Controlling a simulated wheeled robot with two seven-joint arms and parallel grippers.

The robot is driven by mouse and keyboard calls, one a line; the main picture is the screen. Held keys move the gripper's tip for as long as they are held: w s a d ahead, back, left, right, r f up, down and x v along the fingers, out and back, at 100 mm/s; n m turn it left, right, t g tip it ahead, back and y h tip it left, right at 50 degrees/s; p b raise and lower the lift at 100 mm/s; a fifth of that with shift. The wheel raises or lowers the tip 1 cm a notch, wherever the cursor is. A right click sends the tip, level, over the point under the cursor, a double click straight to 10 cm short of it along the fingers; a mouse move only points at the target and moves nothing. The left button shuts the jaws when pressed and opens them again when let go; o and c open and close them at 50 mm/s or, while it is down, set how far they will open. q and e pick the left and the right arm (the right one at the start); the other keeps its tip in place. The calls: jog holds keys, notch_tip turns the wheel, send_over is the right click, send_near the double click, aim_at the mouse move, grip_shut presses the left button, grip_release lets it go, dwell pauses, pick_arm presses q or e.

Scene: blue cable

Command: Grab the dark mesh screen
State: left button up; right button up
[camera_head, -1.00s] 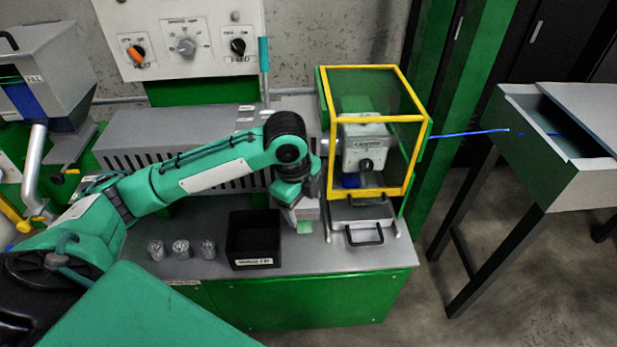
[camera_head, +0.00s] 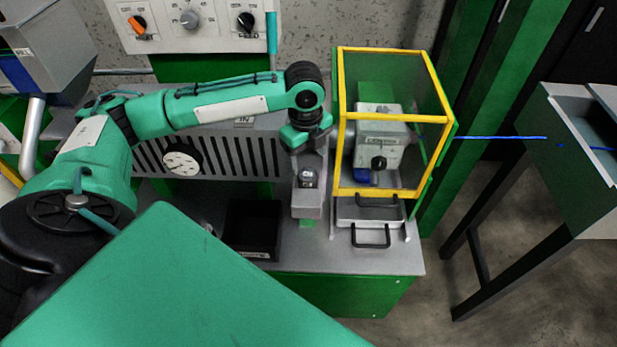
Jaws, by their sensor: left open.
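A guard box with a yellow frame and dark see-through panels (camera_head: 396,80) stands on the right part of the bench. Its panels are the dark screen-like surfaces that I see; I cannot make out a mesh weave. A pale machine head (camera_head: 381,140) shows inside it. My left gripper (camera_head: 306,222) points down just left of the guard box, over the bench and apart from the box. It is open and I see nothing in it. Its fingers are small and partly hidden by its own body. My right gripper is out of view.
A metal tray with black handles (camera_head: 370,216) sits below the guard. A black bin (camera_head: 253,226) stands left of my left gripper. A blue cable (camera_head: 500,137) runs right from the guard towards an open trough (camera_head: 590,150). A control panel (camera_head: 190,20) is behind.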

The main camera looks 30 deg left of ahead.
aim_at(307, 173)
pick_arm(q)
jog(key=shift+s+f, duration=0.1)
jog(key=shift+f, duration=0.4)
notch_tip(307, 173, down, 5)
jog(key=shift+a+r+p, duration=0.15)
jog(key=shift+r+p, duration=0.05)
jog(key=shift+p, duration=0.15)
jog(key=c, duration=1.1)
jog(key=shift+c, duration=0.2)
jog(key=shift+r, duration=0.15)
